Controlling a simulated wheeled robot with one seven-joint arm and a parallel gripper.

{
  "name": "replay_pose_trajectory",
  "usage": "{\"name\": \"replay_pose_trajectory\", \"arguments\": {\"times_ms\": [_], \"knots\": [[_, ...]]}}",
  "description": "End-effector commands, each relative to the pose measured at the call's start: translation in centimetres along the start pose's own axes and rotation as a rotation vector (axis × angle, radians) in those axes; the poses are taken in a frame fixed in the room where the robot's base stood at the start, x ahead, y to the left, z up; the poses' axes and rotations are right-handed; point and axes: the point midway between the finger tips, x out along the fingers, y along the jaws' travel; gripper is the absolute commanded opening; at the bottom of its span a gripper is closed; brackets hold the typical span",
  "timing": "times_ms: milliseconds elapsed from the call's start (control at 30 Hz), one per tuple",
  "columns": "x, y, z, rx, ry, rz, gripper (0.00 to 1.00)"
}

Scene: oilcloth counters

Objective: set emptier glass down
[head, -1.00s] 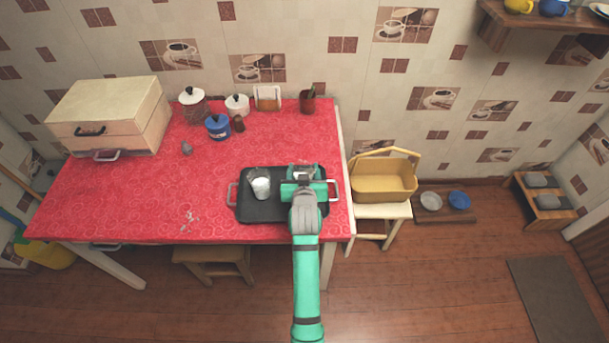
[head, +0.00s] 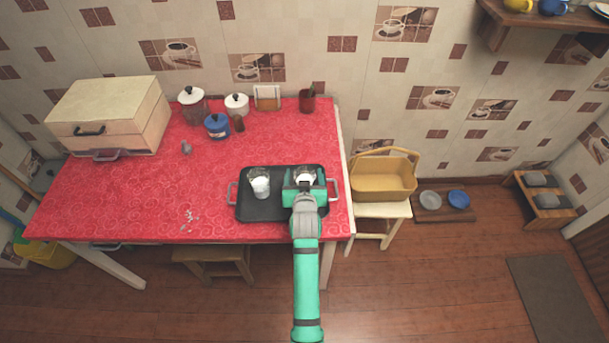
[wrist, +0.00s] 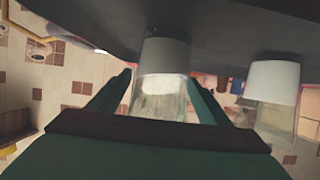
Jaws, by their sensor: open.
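Two clear glasses with white contents stand on a black tray (head: 268,211) on the red table. The left glass (head: 260,186) is apart from my gripper and also shows at the right of the wrist view (wrist: 274,85). The right glass (head: 305,174) is between the fingers of my gripper (head: 305,179). In the wrist view, which appears upside down, this glass (wrist: 161,75) stands at the tray between the open fingers (wrist: 162,85). Its white part looks lower than in the other glass. Its base is against or very close to the tray; I cannot tell exactly.
The table (head: 140,200) has free room left of the tray. A yellow basket (head: 383,182) sits on a stool to the right.

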Motion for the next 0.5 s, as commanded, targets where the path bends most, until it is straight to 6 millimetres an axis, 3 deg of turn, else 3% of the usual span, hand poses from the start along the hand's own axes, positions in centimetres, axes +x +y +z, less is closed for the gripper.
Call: {"name": "replay_pose_trajectory", "arguments": {"times_ms": [133, 267, 500], "knots": [[-0.1, -0.1, -0.4, -0.001, 0.002, -0.002, 0.72], [-1.6, -0.2, -0.2, 0.000, 0.000, -0.002, 0.72], [-6.3, -0.1, -0.2, 0.001, 0.001, -0.002, 0.72]]}}
